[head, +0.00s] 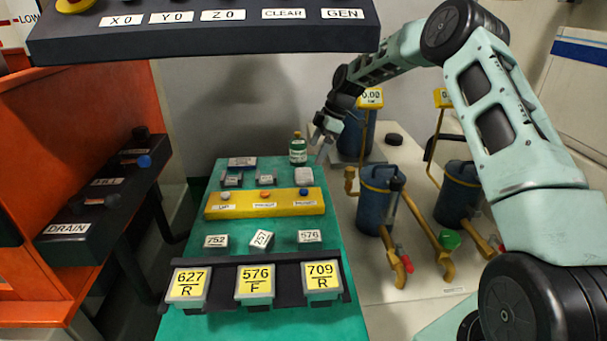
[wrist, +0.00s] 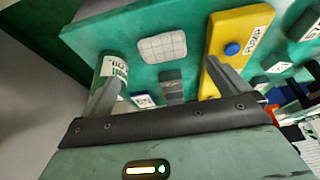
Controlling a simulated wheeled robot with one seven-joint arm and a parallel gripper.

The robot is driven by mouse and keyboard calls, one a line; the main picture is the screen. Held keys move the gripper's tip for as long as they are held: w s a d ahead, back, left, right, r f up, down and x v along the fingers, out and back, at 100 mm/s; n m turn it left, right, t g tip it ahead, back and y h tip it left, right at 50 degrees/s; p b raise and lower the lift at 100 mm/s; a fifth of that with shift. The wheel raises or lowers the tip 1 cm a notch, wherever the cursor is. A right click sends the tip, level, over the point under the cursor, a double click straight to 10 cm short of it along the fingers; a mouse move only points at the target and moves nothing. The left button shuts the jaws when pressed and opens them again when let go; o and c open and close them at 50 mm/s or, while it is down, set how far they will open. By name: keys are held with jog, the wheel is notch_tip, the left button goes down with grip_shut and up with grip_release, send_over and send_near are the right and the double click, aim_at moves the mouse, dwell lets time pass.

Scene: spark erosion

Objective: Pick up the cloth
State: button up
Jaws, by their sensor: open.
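The cloth (head: 304,175) is a small pale pad with a grid pattern. It lies flat on the green bench top (head: 288,221), at the far right behind the yellow bar. In the wrist view the cloth (wrist: 163,47) shows whole, ahead of the fingers and between their lines. My gripper (head: 323,140) is above the bench's far right corner, close to the cloth and apart from it. In the wrist view my gripper (wrist: 167,80) has its two fingers spread with nothing held between them.
A green bottle (head: 298,150) stands just behind the cloth, close to my gripper; in the wrist view it is by the left finger. A yellow bar (head: 265,204) with buttons lies in front. Small grey blocks (head: 264,179) lie left. Blue canisters (head: 377,202) stand right. A dark control panel (head: 205,40) overhangs.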

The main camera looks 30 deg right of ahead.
aim_at(305, 173)
jog(key=x, duration=0.3)
jog(key=shift+f, duration=0.15)
jog(key=p+x, duration=0.1)
jog(key=x, duration=0.1)
jog(key=p+x, duration=0.1)
jog(key=x, duration=0.1)
jog(key=shift+s+a+f+p, duration=0.15)
jog(key=shift+a+f+p, duration=0.05)
jog(key=shift+a+p, duration=0.2)
jog(key=shift+a+f, duration=0.15)
jog(key=shift+f, duration=0.25)
jog(key=shift+c, duration=0.3)
jog(key=c, duration=0.9)
